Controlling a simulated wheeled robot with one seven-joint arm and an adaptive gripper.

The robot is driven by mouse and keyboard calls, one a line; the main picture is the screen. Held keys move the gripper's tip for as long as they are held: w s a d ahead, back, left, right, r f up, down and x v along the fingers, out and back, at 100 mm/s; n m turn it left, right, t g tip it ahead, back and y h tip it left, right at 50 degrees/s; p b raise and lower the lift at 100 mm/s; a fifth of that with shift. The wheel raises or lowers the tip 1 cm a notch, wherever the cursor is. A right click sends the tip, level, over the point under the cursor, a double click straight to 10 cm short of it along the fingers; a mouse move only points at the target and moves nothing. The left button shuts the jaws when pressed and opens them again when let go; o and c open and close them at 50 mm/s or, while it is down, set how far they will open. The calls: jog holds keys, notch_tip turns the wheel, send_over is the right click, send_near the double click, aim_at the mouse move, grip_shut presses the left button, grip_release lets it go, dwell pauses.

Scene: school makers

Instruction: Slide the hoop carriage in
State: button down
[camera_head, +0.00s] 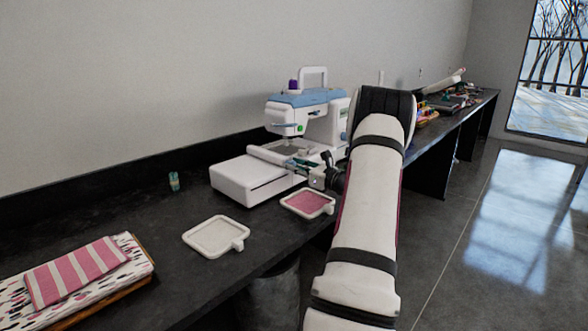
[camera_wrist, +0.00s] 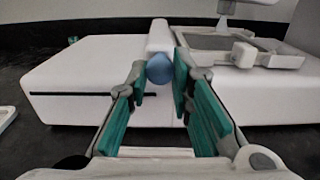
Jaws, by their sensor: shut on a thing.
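The hoop carriage (camera_wrist: 160,34) is a white bar with a rounded blue end, lying across the top of the white machine unit. It also shows in the head view (camera_head: 268,155). My gripper (camera_wrist: 159,78) has its green-padded fingers on both sides of the blue end and is shut on it. In the head view my gripper (camera_head: 310,170) is at the near end of the bar, partly hidden by my arm. A white hoop frame (camera_wrist: 243,55) with a grey middle sits just right of the bar. The embroidery machine (camera_head: 308,97) is white and blue.
On the dark counter (camera_head: 130,215) lie a white hoop with pink cloth (camera_head: 308,203) and a white hoop with a pale middle (camera_head: 214,237). A small green item (camera_head: 174,181) stands at the back. Folded cloths (camera_head: 78,271) lie front left. Clear counter lies left of the machine.

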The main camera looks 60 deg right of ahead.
jog(key=c, duration=1.4)
grip_release()
jog(key=shift+c, duration=0.2)
jog(key=shift+s, duration=0.1)
jog(key=v, duration=1.2)
